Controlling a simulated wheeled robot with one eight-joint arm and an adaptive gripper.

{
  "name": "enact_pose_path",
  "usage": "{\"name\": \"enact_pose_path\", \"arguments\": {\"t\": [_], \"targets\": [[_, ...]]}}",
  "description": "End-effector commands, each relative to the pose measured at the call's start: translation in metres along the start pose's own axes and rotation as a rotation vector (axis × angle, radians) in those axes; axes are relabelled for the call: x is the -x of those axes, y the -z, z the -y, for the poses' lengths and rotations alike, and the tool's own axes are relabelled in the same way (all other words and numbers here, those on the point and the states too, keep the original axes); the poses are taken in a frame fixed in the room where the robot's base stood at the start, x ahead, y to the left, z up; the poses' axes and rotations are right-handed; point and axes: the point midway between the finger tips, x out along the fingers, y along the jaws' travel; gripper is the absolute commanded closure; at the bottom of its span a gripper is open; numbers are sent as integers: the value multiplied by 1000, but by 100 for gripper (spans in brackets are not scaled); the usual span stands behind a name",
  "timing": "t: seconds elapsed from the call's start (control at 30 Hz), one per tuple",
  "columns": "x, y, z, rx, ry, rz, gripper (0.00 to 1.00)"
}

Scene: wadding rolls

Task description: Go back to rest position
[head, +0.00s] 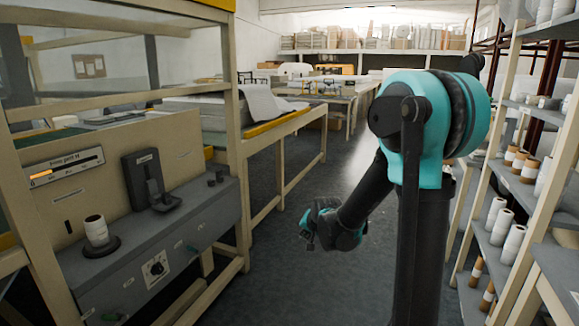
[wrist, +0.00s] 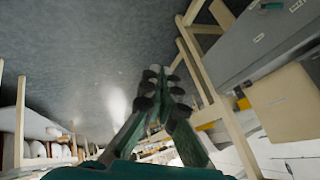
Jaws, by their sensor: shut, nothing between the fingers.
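My gripper (head: 308,228) hangs low over the floor in the middle of the head view, in the aisle and apart from everything around it. In the wrist view my gripper (wrist: 158,90) shows its two fingers together at the tips, with nothing between them. My arm is bent, with the forearm pointing down and to the left in the head view. In the head view a white roll (head: 96,231) stands upright on a dark round base on the grey machine (head: 170,250) at the left.
A shelf rack (head: 500,180) with several white and brown rolls stands at the right. Wooden-framed benches (head: 285,130) line the left. The grey floor (head: 275,270) between them is clear. More tables and shelves with boxes (head: 370,42) are at the back.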

Motion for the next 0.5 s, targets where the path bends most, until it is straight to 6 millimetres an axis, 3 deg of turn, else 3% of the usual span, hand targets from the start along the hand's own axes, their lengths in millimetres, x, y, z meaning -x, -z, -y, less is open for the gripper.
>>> {"name": "enact_pose_path", "arguments": {"t": [0.2,0.5], "targets": [[55,-30,-57,115,-85,46,100],[118,-89,-131,272,-183,135,100]]}}
